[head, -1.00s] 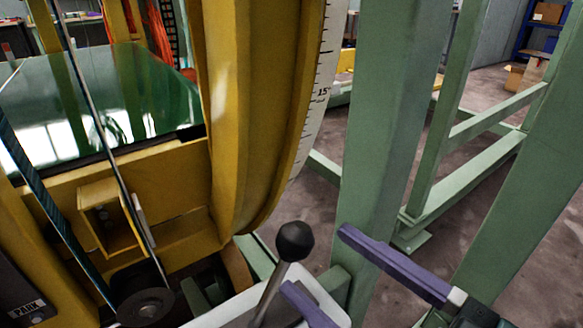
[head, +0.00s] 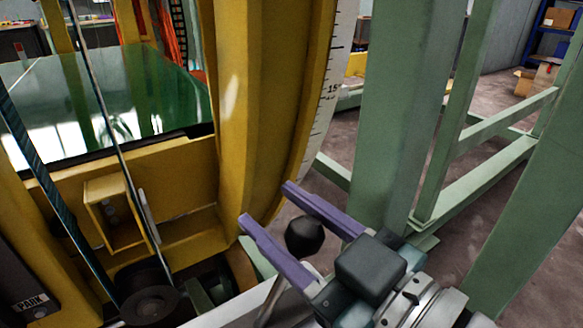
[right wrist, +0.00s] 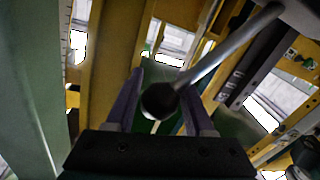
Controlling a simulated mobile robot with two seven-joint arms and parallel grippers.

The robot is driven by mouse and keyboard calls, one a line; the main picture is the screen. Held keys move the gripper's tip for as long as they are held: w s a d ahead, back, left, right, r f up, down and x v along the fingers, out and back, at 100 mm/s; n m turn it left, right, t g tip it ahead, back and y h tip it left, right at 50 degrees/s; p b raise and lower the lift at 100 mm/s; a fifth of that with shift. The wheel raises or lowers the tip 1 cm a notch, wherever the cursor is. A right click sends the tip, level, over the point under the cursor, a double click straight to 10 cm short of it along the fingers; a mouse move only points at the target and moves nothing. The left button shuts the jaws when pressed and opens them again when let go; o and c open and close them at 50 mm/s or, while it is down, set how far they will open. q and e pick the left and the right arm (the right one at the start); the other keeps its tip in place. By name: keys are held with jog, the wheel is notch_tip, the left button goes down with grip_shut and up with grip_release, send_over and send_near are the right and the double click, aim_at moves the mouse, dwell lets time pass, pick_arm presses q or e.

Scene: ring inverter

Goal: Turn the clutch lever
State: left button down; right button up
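The clutch lever is a metal rod topped by a dark round knob (head: 305,236). In the head view the knob shows between the two purple fingers of my right gripper (head: 265,204), and the rod slants down to the left below it, partly covered by a finger. In the right wrist view the knob (right wrist: 158,101) sits between the fingers, and the rod (right wrist: 228,47) runs to the upper right. The fingers are spread, with what look like small gaps at the knob's sides. My left gripper is in neither view.
A yellow curved beam with a degree scale (head: 325,100) stands just beyond the gripper. A green post (head: 395,110) is close behind and to its right. A black box marked PARK (head: 28,290) is at the lower left. Bare floor shows at the right.

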grip_shut()
dwell(1.0)
